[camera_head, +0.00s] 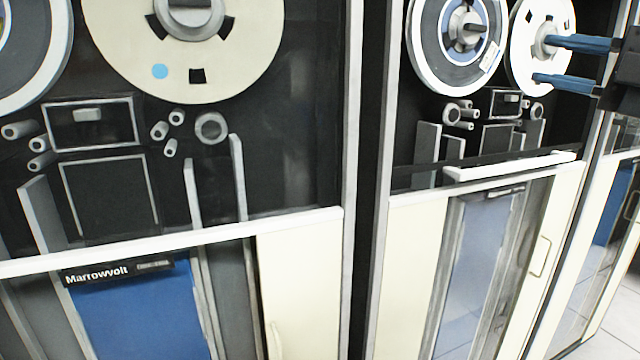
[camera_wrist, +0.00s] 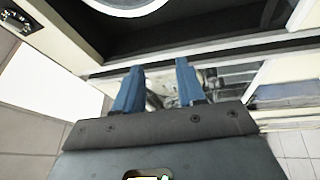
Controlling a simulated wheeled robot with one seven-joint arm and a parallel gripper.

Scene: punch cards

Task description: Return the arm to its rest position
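My gripper (camera_head: 560,61) shows at the upper right of the head view, with two blue fingers pointing left and spread apart. The fingers also show in the wrist view (camera_wrist: 160,85), open, with nothing between them. In the head view they overlap the right white tape reel (camera_head: 531,68) of the right-hand cabinet. I cannot tell whether they touch it. The rest of my arm is mostly out of view.
The left tape cabinet (camera_head: 300,150) carries a large white reel (camera_head: 115,40) and a Marrowvolt label (camera_head: 112,271). The right cabinet has a second reel (camera_head: 428,60) and a white ledge (camera_head: 510,168). Tiled floor (camera_head: 615,325) is free at lower right.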

